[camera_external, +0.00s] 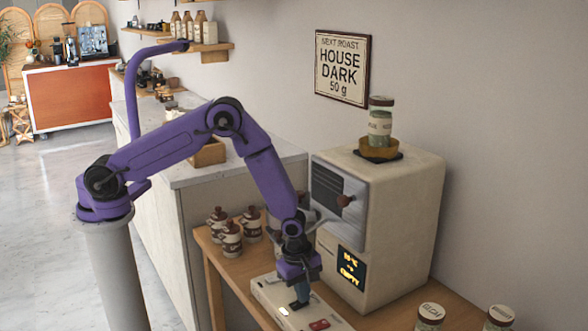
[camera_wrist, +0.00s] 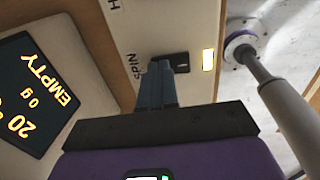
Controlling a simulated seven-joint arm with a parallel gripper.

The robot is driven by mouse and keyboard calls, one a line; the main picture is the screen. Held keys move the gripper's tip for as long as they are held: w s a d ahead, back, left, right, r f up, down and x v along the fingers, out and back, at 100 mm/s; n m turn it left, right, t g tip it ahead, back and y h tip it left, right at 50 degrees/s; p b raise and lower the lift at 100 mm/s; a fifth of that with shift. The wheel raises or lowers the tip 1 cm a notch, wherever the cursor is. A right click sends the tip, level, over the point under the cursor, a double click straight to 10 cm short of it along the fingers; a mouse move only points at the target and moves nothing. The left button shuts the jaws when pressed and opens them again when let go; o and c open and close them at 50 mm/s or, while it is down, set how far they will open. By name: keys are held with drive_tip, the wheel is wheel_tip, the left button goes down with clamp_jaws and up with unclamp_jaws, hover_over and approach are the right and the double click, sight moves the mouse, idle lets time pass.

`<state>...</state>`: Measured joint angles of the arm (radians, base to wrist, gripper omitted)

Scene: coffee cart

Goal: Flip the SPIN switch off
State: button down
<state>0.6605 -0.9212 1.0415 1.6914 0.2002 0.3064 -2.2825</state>
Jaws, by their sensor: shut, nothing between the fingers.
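The white switch panel (camera_external: 262,292) lies on the wooden table in front of the roaster. In the wrist view the panel (camera_wrist: 200,25) carries the word SPIN beside a dark switch (camera_wrist: 181,62). A lit yellowish-white lamp (camera_wrist: 208,60) sits beside that switch; it also glows in the external view (camera_external: 284,311). My gripper (camera_external: 301,302) points down over the panel, shut and empty. In the wrist view its fingertips (camera_wrist: 160,64) are at the dark switch and cover part of it. I cannot tell whether they touch it, or which way it is tipped.
The cream roaster (camera_external: 394,217) stands close behind my gripper; its display (camera_wrist: 35,92) reads 20, 0 g and EMPTY. A red switch (camera_external: 319,324) is nearby on the panel. Several brown-capped jars (camera_external: 230,240) stand left. A labelled jar (camera_external: 380,125) sits atop the roaster.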

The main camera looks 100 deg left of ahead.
drive_tip(key=shift+f, duration=0.1)
drive_tip(key=shift+f, duration=0.15)
idle(0.4)
drive_tip(key=shift+s+d+r, duration=0.2)
drive_tip(key=shift+s+d, duration=0.3)
drive_tip(key=shift+s, duration=0.05)
drive_tip(key=shift+r, duration=0.1)
wheel_tip(320, 180, up, 14)
drive_tip(key=s+d, duration=0.1)
idle(0.6)
drive_tip(key=shift+s+d, duration=0.1)
